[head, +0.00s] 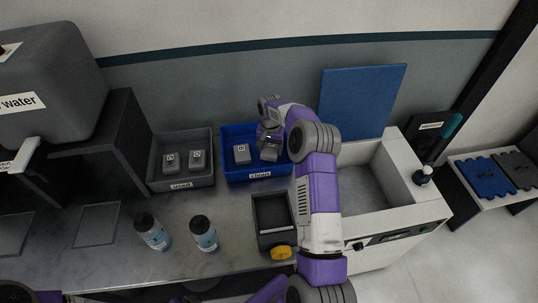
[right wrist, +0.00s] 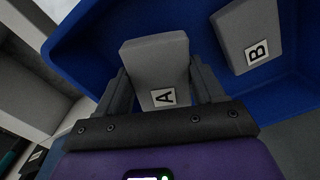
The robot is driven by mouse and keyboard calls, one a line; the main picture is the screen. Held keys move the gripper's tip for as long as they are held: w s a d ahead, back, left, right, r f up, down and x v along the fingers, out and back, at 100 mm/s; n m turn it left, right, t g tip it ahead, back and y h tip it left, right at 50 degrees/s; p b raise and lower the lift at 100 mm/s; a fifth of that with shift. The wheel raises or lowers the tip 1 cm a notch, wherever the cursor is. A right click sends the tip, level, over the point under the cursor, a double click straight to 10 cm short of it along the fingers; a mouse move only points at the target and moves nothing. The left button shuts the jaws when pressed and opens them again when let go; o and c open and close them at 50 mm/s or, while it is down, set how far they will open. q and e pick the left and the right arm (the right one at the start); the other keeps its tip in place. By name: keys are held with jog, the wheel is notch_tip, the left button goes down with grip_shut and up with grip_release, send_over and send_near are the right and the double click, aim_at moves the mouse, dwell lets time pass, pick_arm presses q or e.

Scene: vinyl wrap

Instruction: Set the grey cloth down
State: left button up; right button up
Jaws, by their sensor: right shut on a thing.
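My right gripper (head: 270,136) reaches over the blue bin labelled "clean" (head: 262,175). Its fingers (right wrist: 166,88) are shut on a grey cloth, a folded block marked A (right wrist: 155,62), which also shows in the head view (head: 268,154). The held cloth is at the bin's right side; whether it touches the floor of the bin I cannot tell. A second grey cloth marked B (right wrist: 246,38) lies in the same bin, left of the held one in the head view (head: 242,154), apart from it. My left gripper is not in view.
A grey bin labelled "used" (head: 181,181) holds two grey blocks, left of the blue bin. Two labelled bottles (head: 152,232) (head: 204,234) stand in front. A dark tray (head: 273,212) and a yellow object (head: 281,252) are near my right arm. A white open-topped unit (head: 390,225) stands right.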

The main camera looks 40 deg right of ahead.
aim_at(270, 149)
notch_tip(270, 149, down, 3)
jog(key=shift+f, duration=0.3)
jog(key=shift+b, duration=0.3)
jog(key=shift+f, duration=0.2)
jog(key=o, duration=1.1)
jog(key=shift+r, duration=0.2)
notch_tip(270, 149, up, 12)
jog(key=shift+r+p, duration=0.1)
jog(key=shift+p, duration=0.75)
